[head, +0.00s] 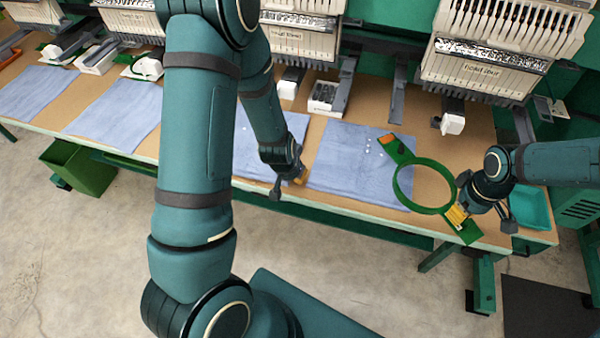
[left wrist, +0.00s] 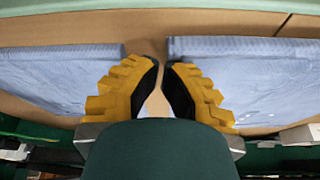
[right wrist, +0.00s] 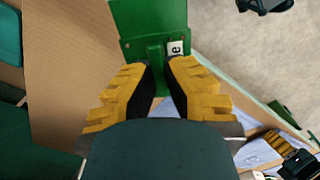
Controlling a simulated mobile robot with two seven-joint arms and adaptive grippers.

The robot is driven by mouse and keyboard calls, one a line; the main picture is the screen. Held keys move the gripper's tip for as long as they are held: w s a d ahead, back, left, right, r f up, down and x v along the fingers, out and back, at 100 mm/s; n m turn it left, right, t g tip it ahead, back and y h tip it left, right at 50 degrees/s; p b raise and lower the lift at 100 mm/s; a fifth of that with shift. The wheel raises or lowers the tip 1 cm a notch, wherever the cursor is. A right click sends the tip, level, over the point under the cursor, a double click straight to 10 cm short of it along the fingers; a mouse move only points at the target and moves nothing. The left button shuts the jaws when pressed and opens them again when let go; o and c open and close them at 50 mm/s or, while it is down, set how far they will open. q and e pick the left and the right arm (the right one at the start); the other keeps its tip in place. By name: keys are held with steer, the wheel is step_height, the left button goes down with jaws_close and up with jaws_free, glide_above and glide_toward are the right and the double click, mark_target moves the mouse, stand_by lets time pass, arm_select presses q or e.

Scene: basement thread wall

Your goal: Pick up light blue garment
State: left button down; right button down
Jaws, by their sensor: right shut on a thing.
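Several light blue garments lie flat along the table. One garment (head: 345,160) lies right of my left gripper; a second (head: 285,128) is partly hidden behind my left arm. My left gripper (head: 300,177) is near the gap between these two, over the front part of the table. In the left wrist view its fingertips (left wrist: 160,65) nearly meet, with no cloth between them, and a garment (left wrist: 60,75) lies on either side. My right gripper (head: 458,215) is shut on the handle of a green hoop (head: 397,188), whose ring overlaps the right garment's edge in the head view.
Two more garments (head: 115,108) (head: 35,92) lie at the left. Embroidery machines (head: 490,65) stand along the back. A teal tray (head: 533,207) is at the table's right end. A green bin (head: 80,168) is below the table at left. The floor in front is clear.

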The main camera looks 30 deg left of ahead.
arm_select(q)
steer(key=v, duration=1.2)
arm_select(e)
steer(key=shift+s, duration=0.1)
arm_select(q)
steer(key=c, duration=0.9)
jaws_free()
arm_select(e)
steer(key=shift+r, duration=0.15)
step_height(320, 180, up, 2)
steer(key=shift+r+p, duration=0.1)
steer(key=shift+p, duration=1.05)
arm_select(q)
steer(key=s+a+m, duration=0.2)
steer(key=a+m, duration=0.2)
steer(key=m, duration=0.1)
steer(key=s+a+m, duration=0.2)
steer(key=a+m, duration=0.3)
steer(key=s+a+m, duration=0.2)
steer(key=a+m, duration=0.2)
steer(key=m, duration=0.1)
steer(key=shift+s+a+f+g+y, duration=0.1)
steer(key=shift+s+a+g+y, duration=0.05)
steer(key=shift+a+g+y, duration=0.2)
steer(key=shift+d+f, duration=0.1)
